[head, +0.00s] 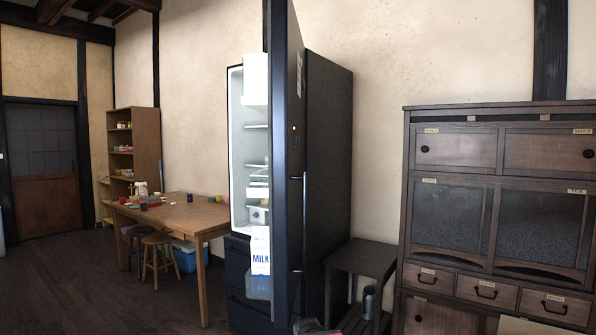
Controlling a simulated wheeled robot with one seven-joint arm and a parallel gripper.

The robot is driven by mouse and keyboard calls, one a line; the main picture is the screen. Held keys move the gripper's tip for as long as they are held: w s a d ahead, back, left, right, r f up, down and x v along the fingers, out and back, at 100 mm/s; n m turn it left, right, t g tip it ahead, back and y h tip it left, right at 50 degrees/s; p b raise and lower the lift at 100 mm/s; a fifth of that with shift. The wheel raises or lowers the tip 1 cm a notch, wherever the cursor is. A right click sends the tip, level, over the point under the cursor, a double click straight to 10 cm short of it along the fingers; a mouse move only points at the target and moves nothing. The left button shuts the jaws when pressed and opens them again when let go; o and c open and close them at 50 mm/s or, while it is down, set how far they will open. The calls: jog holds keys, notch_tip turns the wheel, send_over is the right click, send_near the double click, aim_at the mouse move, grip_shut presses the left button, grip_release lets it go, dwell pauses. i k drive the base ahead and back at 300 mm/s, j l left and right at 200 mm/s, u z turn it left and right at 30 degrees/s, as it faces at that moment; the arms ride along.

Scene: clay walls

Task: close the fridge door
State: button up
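The dark fridge (330,145) stands against the clay wall near the middle of the head view. Its tall black door (285,130) is open, swung out towards me and seen almost edge-on. A thin vertical handle (304,225) runs along the door's right face. The lit white interior (237,150) shows to the left of the door, with shelves and a few items. A milk carton (260,252) shows beside the door's left edge. The door hides part of the interior. I cannot make out my gripper in this view.
A low dark stand (362,262) with a grey canister (368,302) is right of the fridge. A wooden cabinet (452,220) fills the right side. A table (180,217) with stools is at left. Dark floor (90,285) is open at the front left.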

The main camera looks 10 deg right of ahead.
aim_at(274, 80)
jog(key=k+l+u, duration=0.15)
jog(key=l, duration=0.25)
jog(key=k+l+u, duration=0.35)
jog(key=k+l, duration=0.2)
jog(key=l, duration=0.15)
